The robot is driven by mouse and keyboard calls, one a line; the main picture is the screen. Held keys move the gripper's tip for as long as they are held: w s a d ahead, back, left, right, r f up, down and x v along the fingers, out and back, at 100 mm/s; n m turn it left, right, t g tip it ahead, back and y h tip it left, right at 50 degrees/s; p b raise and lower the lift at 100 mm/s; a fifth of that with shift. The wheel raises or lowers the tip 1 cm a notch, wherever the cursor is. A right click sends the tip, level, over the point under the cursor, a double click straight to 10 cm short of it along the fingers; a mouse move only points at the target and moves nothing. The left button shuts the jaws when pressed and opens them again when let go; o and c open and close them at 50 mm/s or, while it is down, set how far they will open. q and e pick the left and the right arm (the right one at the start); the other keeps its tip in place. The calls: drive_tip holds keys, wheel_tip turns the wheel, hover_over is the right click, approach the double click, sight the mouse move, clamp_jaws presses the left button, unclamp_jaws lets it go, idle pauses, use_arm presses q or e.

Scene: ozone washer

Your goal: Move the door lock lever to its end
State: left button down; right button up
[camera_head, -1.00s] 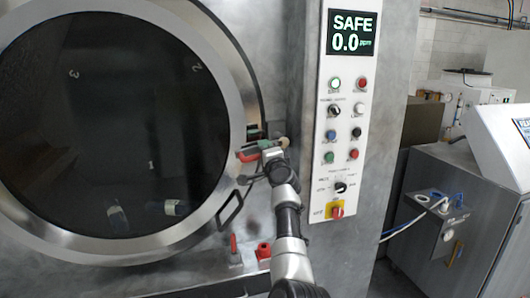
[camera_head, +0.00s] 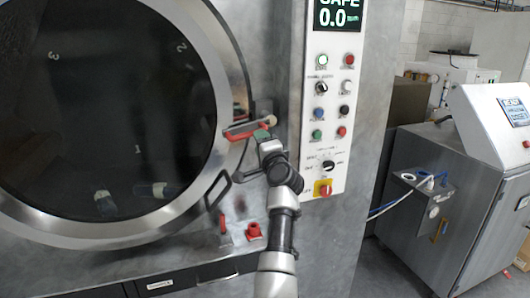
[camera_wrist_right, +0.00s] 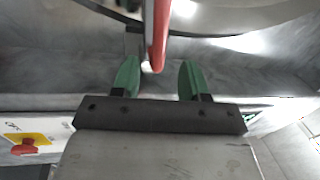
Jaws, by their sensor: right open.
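The door lock lever (camera_head: 246,131) is a red handle at the right rim of the round door, nearly level, with a pale knob at its right end. My right gripper (camera_head: 263,137) is just below and in front of the lever. In the right wrist view, its two green fingers (camera_wrist_right: 157,80) are apart. The red lever (camera_wrist_right: 160,38) comes down from the top between them, nearer the left finger, and its lower end shows around fingertip level. I see gaps on both sides of the lever. My left gripper is not in view.
The large round door (camera_head: 110,120) fills the left. A control panel (camera_head: 331,110) with buttons and a red-yellow switch (camera_head: 323,188) stands close right of my arm. A dark loop handle (camera_head: 217,190) and red fittings (camera_head: 253,230) sit below the lever. A grey cabinet (camera_head: 440,215) stands at right.

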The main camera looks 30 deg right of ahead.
drive_tip(key=shift+b+v, duration=0.3)
drive_tip(key=shift+v, duration=1.2)
